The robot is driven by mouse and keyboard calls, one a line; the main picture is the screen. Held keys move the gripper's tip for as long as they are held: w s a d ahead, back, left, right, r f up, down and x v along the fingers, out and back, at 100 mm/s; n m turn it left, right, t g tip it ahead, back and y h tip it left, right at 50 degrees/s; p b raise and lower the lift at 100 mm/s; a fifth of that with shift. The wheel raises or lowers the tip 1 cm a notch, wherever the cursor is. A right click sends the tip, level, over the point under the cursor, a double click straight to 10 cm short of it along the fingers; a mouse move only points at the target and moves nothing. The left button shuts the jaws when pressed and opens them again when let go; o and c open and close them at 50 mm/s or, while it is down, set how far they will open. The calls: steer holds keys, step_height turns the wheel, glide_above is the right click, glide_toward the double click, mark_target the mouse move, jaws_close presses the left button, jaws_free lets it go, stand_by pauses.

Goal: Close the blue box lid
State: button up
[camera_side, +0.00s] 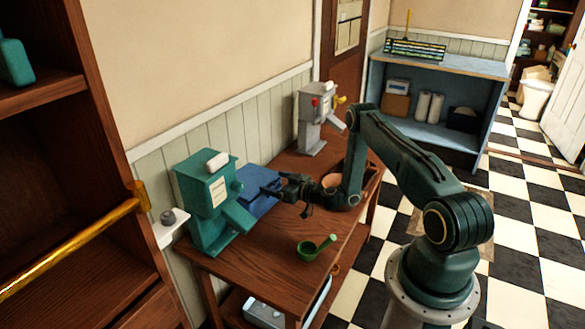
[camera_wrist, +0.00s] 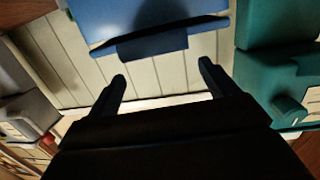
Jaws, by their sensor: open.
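The blue box (camera_side: 258,190) is on the wooden table against the panelled wall, just right of the teal dispenser. My gripper (camera_side: 284,189) is at its right side in the side view, and it hides part of the box. In the wrist view the blue box (camera_wrist: 150,18) fills the top middle, with a darker lip along its near edge. My gripper's two fingers (camera_wrist: 162,74) are spread, with nothing between them, and stop short of that lip in the picture. Whether they touch the box, and how far its lid stands open, I cannot tell.
The teal dispenser (camera_side: 207,200) stands close left of the box; it also shows in the wrist view (camera_wrist: 275,85). A grey dispenser (camera_side: 316,118) stands farther back. A green cup with a handle (camera_side: 312,249) and a pinkish bowl (camera_side: 332,182) are on the table (camera_side: 275,262). The table's front is mostly clear.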

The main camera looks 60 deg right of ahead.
step_height(320, 180, up, 17)
steer(key=shift+f, duration=0.15)
stand_by(0.8)
steer(key=c, duration=0.3)
steer(key=shift+g, duration=0.7)
steer(key=s+f, duration=0.1)
steer(key=f, duration=0.1)
steer(key=s+f, duration=0.1)
steer(key=f, duration=0.1)
steer(key=s+f, duration=0.1)
steer(key=f, duration=0.1)
steer(key=shift+s+f, duration=0.25)
steer(key=shift+f, duration=0.15)
steer(key=c, duration=1.5)
steer(key=shift+g, duration=0.4)
steer(key=s+f, duration=0.2)
steer(key=f, duration=0.1)
steer(key=s+f, duration=0.1)
steer(key=shift+a+f, duration=0.3)
steer(key=shift+f, duration=0.1)
jaws_close()
